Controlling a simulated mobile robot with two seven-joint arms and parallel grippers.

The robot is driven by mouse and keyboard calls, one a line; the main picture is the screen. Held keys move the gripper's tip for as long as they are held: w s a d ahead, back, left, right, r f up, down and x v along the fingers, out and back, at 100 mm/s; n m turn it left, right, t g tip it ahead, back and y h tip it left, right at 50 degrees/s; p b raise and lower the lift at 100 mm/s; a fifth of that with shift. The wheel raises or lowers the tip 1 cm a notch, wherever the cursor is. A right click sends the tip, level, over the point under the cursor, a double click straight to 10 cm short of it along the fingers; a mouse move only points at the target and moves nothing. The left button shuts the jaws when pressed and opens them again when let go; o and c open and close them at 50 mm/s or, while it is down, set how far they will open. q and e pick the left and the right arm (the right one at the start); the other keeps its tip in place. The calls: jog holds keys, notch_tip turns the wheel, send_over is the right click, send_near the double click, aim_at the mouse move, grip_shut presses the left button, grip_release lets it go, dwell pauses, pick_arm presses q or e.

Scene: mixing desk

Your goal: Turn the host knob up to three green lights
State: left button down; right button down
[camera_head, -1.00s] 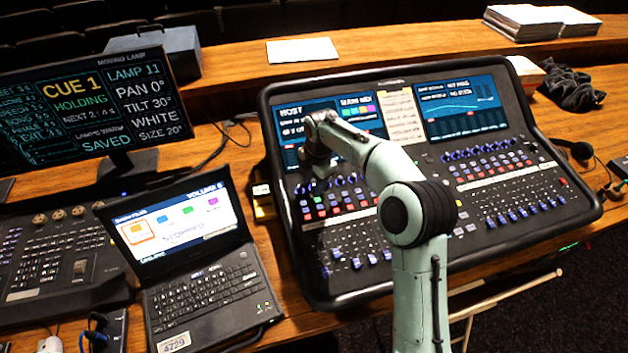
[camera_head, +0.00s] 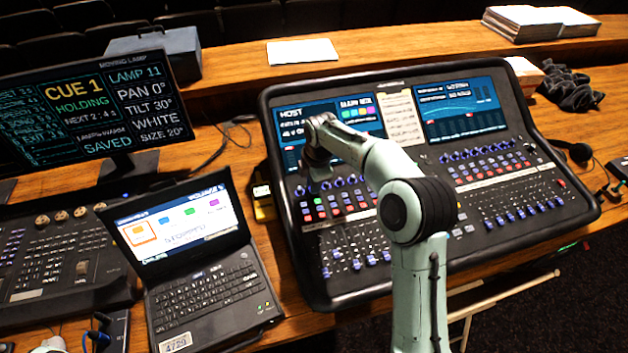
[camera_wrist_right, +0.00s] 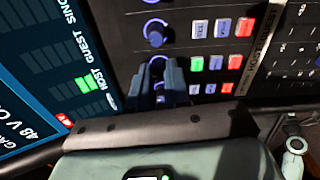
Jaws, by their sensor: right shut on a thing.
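The mixing desk (camera_head: 284,230) stands in the middle of the head view, with screens along its top and blue knobs below them. My right gripper (camera_head: 318,180) is down at the left end of the upper knob row. In the right wrist view its dark fingers (camera_wrist_right: 165,88) are shut around the host knob, which they mostly hide. The host meter (camera_wrist_right: 89,83), beside its HOST label on the desk screen, shows what look like two green segments lit. My left gripper is out of view.
Other blue knobs (camera_wrist_right: 155,33) and lit green, red and white buttons sit close to the fingers. A laptop (camera_head: 215,285) stands left of the desk, with a cue monitor (camera_head: 95,105) behind it. A headset microphone (camera_head: 580,152) lies at the right.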

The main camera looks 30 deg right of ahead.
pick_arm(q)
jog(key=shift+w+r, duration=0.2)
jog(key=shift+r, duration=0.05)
pick_arm(e)
jog(key=shift+m, duration=1)
jog(key=c, duration=1.1)
grip_release()
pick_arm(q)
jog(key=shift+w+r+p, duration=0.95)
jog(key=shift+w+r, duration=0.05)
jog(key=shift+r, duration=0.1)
pick_arm(e)
jog(key=r, duration=0.4)
jog(key=s+r, duration=0.1)
jog(key=r, duration=0.4)
jog(key=s+r, duration=0.1)
jog(key=r, duration=0.3)
jog(key=shift+r, duration=0.15)
